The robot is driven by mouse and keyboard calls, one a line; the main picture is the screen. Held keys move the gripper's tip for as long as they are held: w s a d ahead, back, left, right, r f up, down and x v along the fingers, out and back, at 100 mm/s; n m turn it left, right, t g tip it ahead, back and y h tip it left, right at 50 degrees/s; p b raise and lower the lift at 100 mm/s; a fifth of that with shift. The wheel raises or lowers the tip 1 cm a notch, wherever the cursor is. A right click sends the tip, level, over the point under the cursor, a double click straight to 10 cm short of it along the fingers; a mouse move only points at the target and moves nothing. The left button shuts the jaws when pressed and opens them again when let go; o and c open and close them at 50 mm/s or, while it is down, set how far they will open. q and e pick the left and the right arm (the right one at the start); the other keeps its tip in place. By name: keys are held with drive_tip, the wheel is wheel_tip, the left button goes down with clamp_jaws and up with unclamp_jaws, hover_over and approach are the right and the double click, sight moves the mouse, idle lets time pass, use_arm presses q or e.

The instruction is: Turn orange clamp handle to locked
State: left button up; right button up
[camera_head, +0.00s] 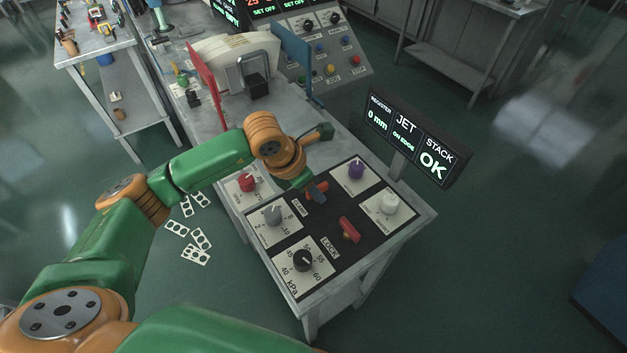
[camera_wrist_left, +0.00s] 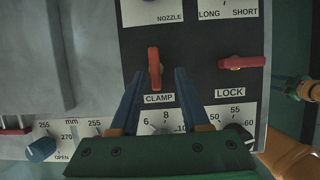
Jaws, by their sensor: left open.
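The orange clamp handle (camera_wrist_left: 154,67) shows in the left wrist view above the CLAMP label, its long axis nearly upright in the picture. My left gripper (camera_wrist_left: 159,73) is open, with one blue finger on each side of the handle's lower part. Gaps show on both sides; I cannot tell the height of the fingertips above the panel. In the head view the left gripper (camera_head: 316,193) is over the clamp handle (camera_head: 323,185) and partly hides it.
A red handle (camera_head: 350,230) marked LOCK sits nearby; it also shows in the left wrist view (camera_wrist_left: 242,62). Several knobs surround the handles, including a purple one (camera_head: 356,169) and a black one (camera_head: 303,260). A display (camera_head: 415,138) stands behind the panel and reads OK.

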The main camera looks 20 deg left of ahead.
use_arm(q)
drive_tip(key=shift+w+d+f, duration=0.1)
drive_tip(key=shift+w+f, duration=0.15)
drive_tip(key=shift+f, duration=0.1)
drive_tip(key=shift+w+f, duration=0.3)
drive_tip(key=shift+w, duration=0.2)
drive_tip(key=shift+s+r, duration=0.15)
drive_tip(key=shift+s, duration=0.05)
clamp_jaws()
use_arm(e)
drive_tip(key=shift+w, duration=0.55)
drive_tip(key=shift+f, duration=0.1)
